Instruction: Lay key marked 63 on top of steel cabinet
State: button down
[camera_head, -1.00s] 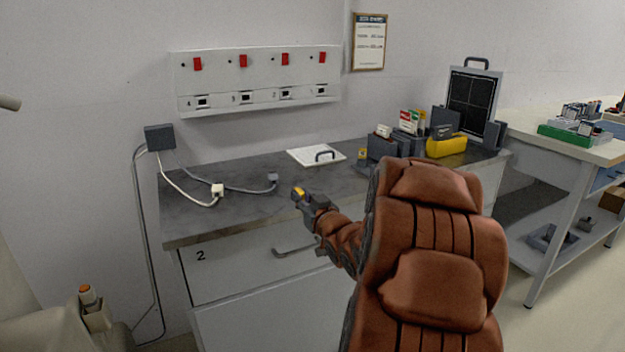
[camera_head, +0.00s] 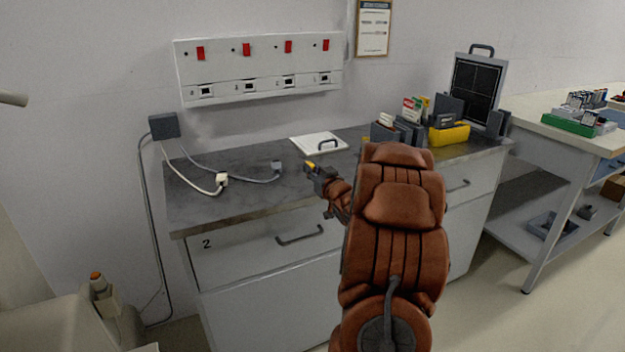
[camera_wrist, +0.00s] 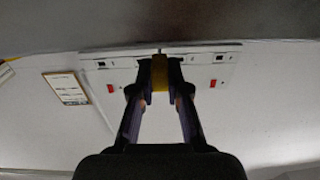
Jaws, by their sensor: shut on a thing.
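My gripper (camera_head: 314,170) is shut on a small yellow thing (camera_head: 309,165), held in the air in front of the wall. The wrist view shows the yellow thing (camera_wrist: 159,73) pinched between both dark fingertips. Its mark cannot be read, and I cannot tell from its shape that it is the key. A pale cabinet (camera_head: 265,255) with a dark grey top (camera_head: 225,200) stands below and behind my gripper; its left drawer carries a "2". I cannot tell for sure whether this is the steel cabinet. My brown padded arm hides part of its front and top.
A white plate with a handle (camera_head: 320,143), grey holders and a yellow bin (camera_head: 449,133) stand on the top. Cables with a white plug (camera_head: 221,180) lie at its left. A wall panel (camera_head: 260,70) has red switches. A bench (camera_head: 565,135) stands right.

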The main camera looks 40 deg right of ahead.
jog(key=shift+w+d+f, duration=0.15)
jog(key=shift+w+d, duration=0.05)
jog(key=shift+d, duration=0.05)
jog(key=shift+f, duration=1.6)
jog(key=shift+f, duration=0.4)
jog(key=c, duration=1.2)
grip_release()
jog(key=shift+o, duration=0.2)
